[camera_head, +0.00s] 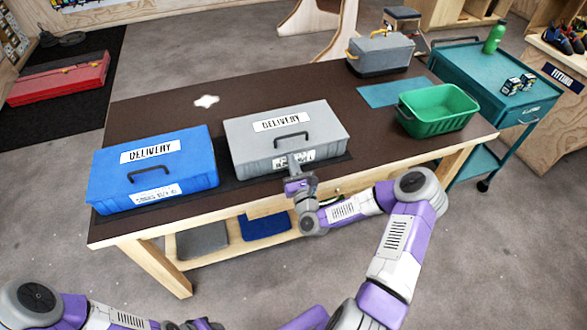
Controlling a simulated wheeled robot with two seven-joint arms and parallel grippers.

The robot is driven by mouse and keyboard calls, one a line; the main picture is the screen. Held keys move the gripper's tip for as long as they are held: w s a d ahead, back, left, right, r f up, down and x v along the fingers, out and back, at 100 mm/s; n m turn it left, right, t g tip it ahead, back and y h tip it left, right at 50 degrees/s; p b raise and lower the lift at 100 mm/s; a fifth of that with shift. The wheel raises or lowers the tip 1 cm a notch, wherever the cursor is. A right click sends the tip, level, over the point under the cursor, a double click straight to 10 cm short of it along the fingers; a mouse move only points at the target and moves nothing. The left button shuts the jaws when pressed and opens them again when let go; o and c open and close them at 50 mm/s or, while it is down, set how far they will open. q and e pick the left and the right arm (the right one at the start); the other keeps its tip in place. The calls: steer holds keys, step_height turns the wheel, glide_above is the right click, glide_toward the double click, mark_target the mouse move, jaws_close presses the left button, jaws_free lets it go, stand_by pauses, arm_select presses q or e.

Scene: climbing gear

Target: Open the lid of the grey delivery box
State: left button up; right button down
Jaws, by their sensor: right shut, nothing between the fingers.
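The grey delivery box (262,140) stands on the dark tabletop with its lid down. A white DELIVERY label and a black handle (291,137) are on its lid. My right gripper (293,163) is at the front face of the grey box, in front of its lower label, which it partly covers. It is shut and empty. I cannot tell whether it touches the box. My left arm shows at the lower left, and its fingers cannot be made out.
A closed blue delivery box (200,160) stands left of the grey one. A green bin (437,122) and a grey toolbox (380,68) stand on the table's right side. A teal cart (480,85) is beside the table. The tabletop behind the boxes is mostly clear.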

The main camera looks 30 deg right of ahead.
mark_target(287, 149)
steer(key=x, duration=0.5)
steer(key=shift+w, duration=0.15)
steer(key=shift+r, duration=0.1)
